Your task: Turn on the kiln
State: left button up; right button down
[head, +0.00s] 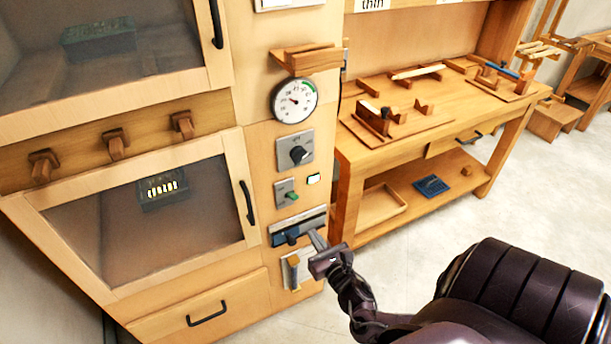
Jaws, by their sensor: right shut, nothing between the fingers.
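The kiln (255,130) is a tall wooden cabinet at the left with two glass-fronted doors and a control column on its right side. The column carries a round dial gauge (295,99), a grey plate with a black knob (299,153), a small plate with a green switch (292,196), a small lit indicator (313,179) and a blue slider or lever (292,237). A lower plate with a tan lever (294,272) sits below. My right gripper (317,243) is shut and empty, just right of the blue lever; whether it touches cannot be told. My left gripper is not in view.
Black door handles (248,202) stand out left of the controls. A wooden shelf block (306,58) juts out above the gauge. A workbench (345,170) with wooden jigs stands close on the right. The pale floor (400,270) in front of it is clear.

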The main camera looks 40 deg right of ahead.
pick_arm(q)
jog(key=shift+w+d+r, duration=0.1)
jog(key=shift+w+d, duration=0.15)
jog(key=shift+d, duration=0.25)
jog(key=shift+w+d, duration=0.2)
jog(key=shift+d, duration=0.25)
pick_arm(e)
jog(key=shift+s+a+r, duration=0.15)
jog(key=shift+s, duration=0.35)
jog(key=shift+s+a+r, duration=0.15)
jog(key=shift+s, duration=0.3)
jog(key=shift+s+a+r, duration=0.15)
jog(key=shift+s, duration=0.35)
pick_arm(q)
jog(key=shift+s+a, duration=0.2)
